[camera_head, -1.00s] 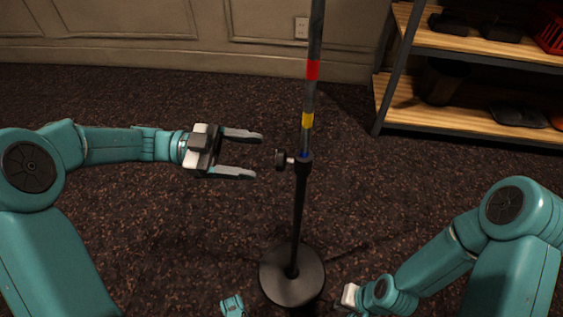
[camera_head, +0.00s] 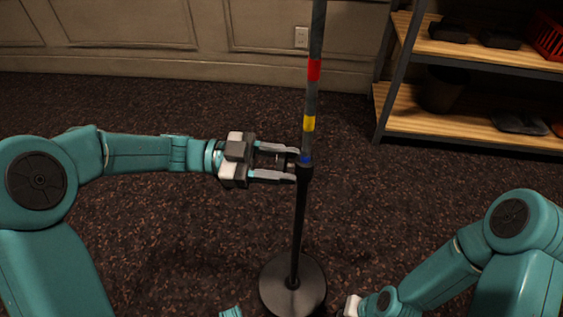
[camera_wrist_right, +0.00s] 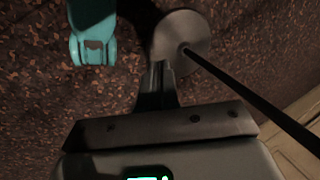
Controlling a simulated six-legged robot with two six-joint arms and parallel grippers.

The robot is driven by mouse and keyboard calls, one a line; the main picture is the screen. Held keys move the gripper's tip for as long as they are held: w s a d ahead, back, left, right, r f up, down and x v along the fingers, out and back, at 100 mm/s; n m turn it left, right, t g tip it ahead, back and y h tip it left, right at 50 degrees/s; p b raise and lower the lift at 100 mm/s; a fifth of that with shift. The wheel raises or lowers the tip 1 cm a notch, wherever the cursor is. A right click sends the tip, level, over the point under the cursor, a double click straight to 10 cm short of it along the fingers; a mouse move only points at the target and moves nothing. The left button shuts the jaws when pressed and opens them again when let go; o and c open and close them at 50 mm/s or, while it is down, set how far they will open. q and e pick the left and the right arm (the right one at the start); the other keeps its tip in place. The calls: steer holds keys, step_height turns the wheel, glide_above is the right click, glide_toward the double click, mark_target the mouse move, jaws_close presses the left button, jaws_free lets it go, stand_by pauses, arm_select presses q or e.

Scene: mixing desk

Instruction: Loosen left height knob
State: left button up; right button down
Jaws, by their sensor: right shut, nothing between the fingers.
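The mic stand is a thin dark pole on a round black base (camera_head: 292,285), upright on the carpet. Its upper tube carries a red band (camera_head: 314,70), a yellow band and a blue ring above the black collar (camera_head: 305,171). My left gripper (camera_head: 296,164) reaches from the left, one finger on each side of the height knob, tips beside the collar. The knob is mostly hidden between the fingers; whether they press on it is unclear. My right gripper (camera_wrist_right: 161,68) is shut and empty, low near the base; only part of it shows in the head view (camera_head: 349,305).
A metal-framed shelf with wooden boards (camera_head: 470,127) stands at the back right, holding dark items and a red crate (camera_head: 551,34). A panelled wall with an outlet (camera_head: 301,37) is behind. The carpet around the stand is clear.

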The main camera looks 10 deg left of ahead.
arm_select(q)
steer(key=shift+r+p, duration=0.15)
steer(key=shift+p, duration=0.15)
steer(key=n+p, duration=0.1)
steer(key=p, duration=0.3)
steer(key=n+p, duration=0.2)
steer(key=p, duration=0.1)
steer(key=shift+r+n+p, duration=0.2)
steer(key=shift+n+p, duration=0.1)
steer(key=shift+p, duration=0.1)
steer(key=shift+f+n+p, duration=0.25)
steer(key=shift+n+p, duration=0.05)
steer(key=shift+p, duration=0.1)
steer(key=shift+f, duration=0.15)
steer(key=o, duration=1.1)
steer(key=shift+c, duration=0.2)
steer(key=a+p, duration=0.2)
steer(key=a, duration=1.4)
steer(key=shift+a, duration=0.2)
